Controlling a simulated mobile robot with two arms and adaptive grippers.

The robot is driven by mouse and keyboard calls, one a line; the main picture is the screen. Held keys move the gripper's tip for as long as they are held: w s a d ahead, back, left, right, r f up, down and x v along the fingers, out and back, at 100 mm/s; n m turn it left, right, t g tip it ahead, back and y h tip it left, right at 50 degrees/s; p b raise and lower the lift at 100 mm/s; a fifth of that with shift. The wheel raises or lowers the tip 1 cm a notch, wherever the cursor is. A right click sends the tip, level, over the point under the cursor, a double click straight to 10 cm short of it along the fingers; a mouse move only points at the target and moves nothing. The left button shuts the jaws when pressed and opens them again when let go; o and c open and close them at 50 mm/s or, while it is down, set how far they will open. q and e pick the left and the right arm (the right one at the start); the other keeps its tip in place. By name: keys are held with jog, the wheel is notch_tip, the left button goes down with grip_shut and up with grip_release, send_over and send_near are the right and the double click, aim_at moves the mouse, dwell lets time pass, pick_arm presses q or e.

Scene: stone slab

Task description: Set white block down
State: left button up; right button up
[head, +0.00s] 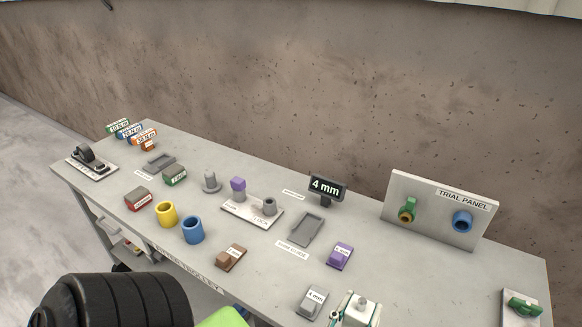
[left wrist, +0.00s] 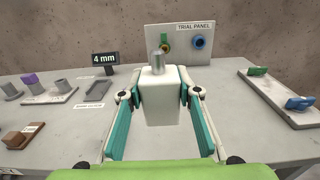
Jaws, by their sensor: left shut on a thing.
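The white block (left wrist: 162,103) is upright between the two teal-lined fingers of my left gripper (left wrist: 160,94) in the left wrist view. A short grey stub (left wrist: 158,62) sticks up from its top. In the head view my left gripper (head: 360,311) and the top of the white block (head: 361,304) show at the bottom edge, by the front of the grey table (head: 400,270). The gripper is shut on the block. The block's underside is hidden, so I cannot tell whether it touches the table. My right gripper is not in view.
A grey block (head: 312,302) stands just left of the gripper in the head view, with a purple block (head: 340,255) behind it. An empty grey tray (head: 307,229) lies beyond. The trial panel (head: 436,222) stands at the back right. Table between panel and gripper is clear.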

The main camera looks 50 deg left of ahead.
pick_arm(q)
jog(key=shift+s+r, duration=0.1)
jog(key=shift+s, duration=0.05)
jog(key=w+f+b, duration=0.1)
jog(key=w+f, duration=0.2)
jog(key=w, duration=0.1)
jog(key=w+d+f+b, duration=0.1)
jog(key=w+f+b, duration=0.1)
jog(key=w+f, duration=0.1)
jog(key=w+f+b, duration=0.1)
jog(key=w+f, duration=0.2)
jog(key=w, duration=0.3)
jog(key=shift+d, duration=0.25)
jog(key=shift+w+f+b, duration=0.2)
jog(key=shift+b, duration=0.1)
jog(key=shift+w+f+b, duration=0.15)
jog(key=shift+f+b, duration=0.55)
jog(key=shift+f, duration=0.2)
jog(key=shift+w+f+b, duration=0.1)
jog(key=shift+f+b, duration=0.55)
jog(key=shift+f, duration=0.2)
jog(key=shift+f, duration=0.15)
jog(key=o, duration=1.2)
